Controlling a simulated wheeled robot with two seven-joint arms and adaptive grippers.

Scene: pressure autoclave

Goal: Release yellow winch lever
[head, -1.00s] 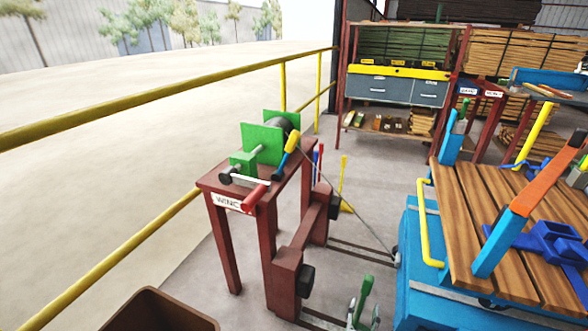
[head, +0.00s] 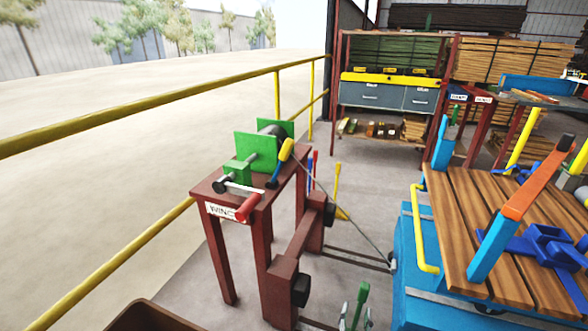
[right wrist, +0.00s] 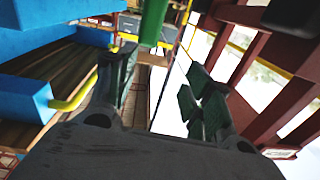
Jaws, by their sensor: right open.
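The winch (head: 262,150) stands on a dark red table in the head view, with green side plates and a grey drum. Its lever with a yellow grip (head: 286,150) and blue lower shaft leans up to the right at the front of the winch. My right gripper (head: 357,314) shows only as grey fingertips at the bottom edge, well below and right of the lever. In the right wrist view its dark fingers (right wrist: 160,85) are apart and no lever lies between them. My left gripper is out of view.
A green handle (head: 361,300) rises by the right gripper; a green bar (right wrist: 153,22) also shows in the wrist view. A blue cart (head: 415,250) with a plank top stands right. A cable runs from winch to cart. Yellow railings (head: 150,101) run left.

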